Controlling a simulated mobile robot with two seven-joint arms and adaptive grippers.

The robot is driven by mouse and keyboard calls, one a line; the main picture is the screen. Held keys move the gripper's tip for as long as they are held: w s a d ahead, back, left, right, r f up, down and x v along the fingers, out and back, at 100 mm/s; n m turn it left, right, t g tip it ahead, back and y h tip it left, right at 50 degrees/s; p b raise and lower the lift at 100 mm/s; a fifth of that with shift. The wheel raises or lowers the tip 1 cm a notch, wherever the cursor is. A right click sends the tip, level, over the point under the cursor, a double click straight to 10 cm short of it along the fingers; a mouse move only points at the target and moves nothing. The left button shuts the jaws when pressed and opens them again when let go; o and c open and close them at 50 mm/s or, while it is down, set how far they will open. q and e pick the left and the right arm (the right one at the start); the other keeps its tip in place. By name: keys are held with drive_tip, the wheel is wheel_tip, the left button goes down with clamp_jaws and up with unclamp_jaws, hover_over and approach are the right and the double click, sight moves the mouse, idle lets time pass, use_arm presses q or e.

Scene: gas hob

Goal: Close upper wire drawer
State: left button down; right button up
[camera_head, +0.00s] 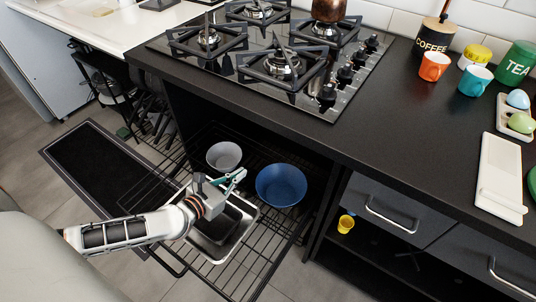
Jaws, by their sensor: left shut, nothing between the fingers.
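The wire drawer (262,252) is pulled out from the dark cabinet below the hob. It holds a grey bowl (224,156), a blue bowl (281,185) and a metal tray (240,232). My left arm comes in from the left over the drawer. My left gripper (236,175) is shut and empty, above the drawer between the two bowls and the metal tray. I cannot tell whether it touches anything. The arm hides part of the drawer and tray. My right gripper is not in view.
The black counter edge (258,118) overhangs the cabinet opening. The gas hob (270,62) with a copper pot (329,8) is above. Closed drawers with handles (390,218) stand to the right. A dark mat (100,165) lies on the floor at left.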

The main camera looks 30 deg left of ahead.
use_arm(q)
drive_tip(key=a+f+n, duration=0.1)
drive_tip(key=f, duration=0.1)
drive_tip(key=b, duration=0.3)
approach(266, 148)
drive_tip(key=shift+n+y, duration=0.3)
drive_tip(key=x, duration=0.5)
drive_tip(key=shift+d+f, duration=0.2)
drive_tip(key=shift+f, duration=0.15)
drive_tip(key=shift+w, duration=0.65)
drive_tip(key=shift+r, duration=0.1)
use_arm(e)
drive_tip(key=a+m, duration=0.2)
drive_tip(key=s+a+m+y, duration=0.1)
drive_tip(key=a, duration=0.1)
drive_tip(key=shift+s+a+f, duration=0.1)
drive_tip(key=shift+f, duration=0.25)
use_arm(q)
drive_tip(key=shift+w+d, duration=0.1)
drive_tip(key=shift+d, duration=0.05)
